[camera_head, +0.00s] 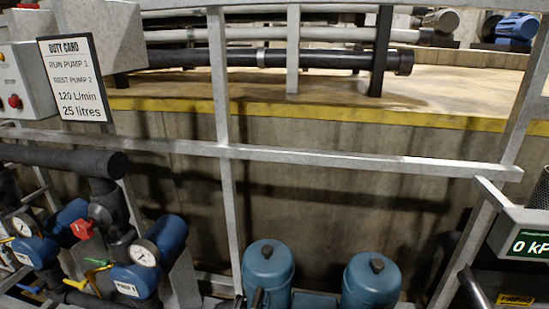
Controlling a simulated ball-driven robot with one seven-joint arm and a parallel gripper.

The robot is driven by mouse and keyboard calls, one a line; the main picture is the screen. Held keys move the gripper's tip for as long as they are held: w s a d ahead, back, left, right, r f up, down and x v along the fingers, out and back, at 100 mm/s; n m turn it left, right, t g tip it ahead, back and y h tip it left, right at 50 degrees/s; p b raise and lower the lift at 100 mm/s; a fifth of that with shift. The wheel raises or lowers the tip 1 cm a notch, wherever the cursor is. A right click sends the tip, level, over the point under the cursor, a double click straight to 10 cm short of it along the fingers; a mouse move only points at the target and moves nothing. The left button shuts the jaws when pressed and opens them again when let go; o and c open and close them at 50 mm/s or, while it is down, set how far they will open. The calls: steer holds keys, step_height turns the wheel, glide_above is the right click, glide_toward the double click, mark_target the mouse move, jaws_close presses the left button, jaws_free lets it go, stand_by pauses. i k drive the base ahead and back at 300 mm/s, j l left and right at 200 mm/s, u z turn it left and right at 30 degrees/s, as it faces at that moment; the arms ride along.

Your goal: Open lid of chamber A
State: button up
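No lid or chamber marked A can be made out in this view. Two teal domed canisters with black top knobs stand at the bottom, a left one (268,272) and a right one (371,283); their lower parts are cut off by the frame edge. At the right edge is a grey unit with a display (534,246) reading "0 kP", cut off at the side. Below it is a yellow label (515,300), apparently reading "PRESS", on a dark surface. My gripper is not in view.
A grey metal railing (350,159) crosses the view before a concrete wall (330,220). Blue pumps with gauges (145,254), dark pipes and a red valve handle (82,229) fill the lower left. A duty card (76,80) hangs above, beside a control box (28,85).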

mark_target(372, 279)
steer(key=i+l+z, duration=0.2)
steer(key=l+z, duration=0.15)
steer(key=z, duration=0.15)
steer(key=i+l+z, duration=0.25)
steer(key=z, duration=0.25)
